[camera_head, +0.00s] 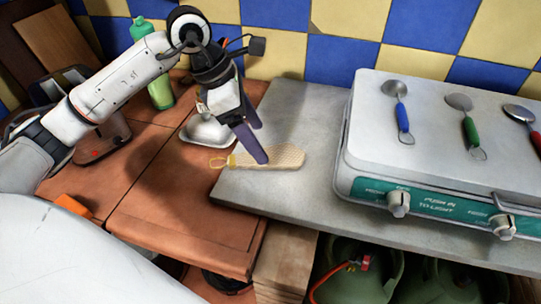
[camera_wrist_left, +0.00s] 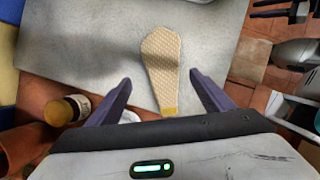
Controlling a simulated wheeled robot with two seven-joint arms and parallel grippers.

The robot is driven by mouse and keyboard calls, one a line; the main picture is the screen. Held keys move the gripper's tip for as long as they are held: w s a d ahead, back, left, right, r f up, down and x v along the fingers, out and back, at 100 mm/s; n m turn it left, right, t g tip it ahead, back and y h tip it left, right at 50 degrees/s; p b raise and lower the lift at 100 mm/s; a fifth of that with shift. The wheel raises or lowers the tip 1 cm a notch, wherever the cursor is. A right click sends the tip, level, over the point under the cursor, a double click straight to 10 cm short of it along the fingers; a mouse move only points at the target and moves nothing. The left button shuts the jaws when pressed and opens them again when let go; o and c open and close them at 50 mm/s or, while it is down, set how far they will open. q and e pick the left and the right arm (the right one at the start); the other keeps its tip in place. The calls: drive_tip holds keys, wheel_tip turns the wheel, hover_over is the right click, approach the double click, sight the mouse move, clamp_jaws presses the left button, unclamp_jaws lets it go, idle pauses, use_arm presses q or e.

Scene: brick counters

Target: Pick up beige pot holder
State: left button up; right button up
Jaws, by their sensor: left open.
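The beige pot holder (camera_head: 285,158) lies flat on the grey slab, near its left end. It is quilted, with a yellow band and loop at its left end. My left gripper (camera_head: 260,144) is above it, fingers pointing down, and one finger hides a small part of it. In the left wrist view the pot holder (camera_wrist_left: 163,58) lies ahead, its narrow yellow end between the two fingers. The left gripper (camera_wrist_left: 160,78) is open and empty there, with a gap on each side of the pot holder. My right gripper is in neither view.
A white gas stove (camera_head: 440,165) with several spoons stands on the slab (camera_head: 315,120) at right. In the wrist view a lidded jar (camera_wrist_left: 68,109) is left of the fingers.

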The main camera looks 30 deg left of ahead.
use_arm(q)
drive_tip(key=x, duration=0.3)
drive_tip(key=shift+s+d+f+p, duration=0.1)
drive_tip(key=shift+d+f+p, duration=0.2)
drive_tip(key=shift+d, duration=0.1)
drive_tip(key=shift+f, duration=0.3)
drive_tip(key=shift+f, duration=0.15)
drive_tip(key=c, duration=1.2)
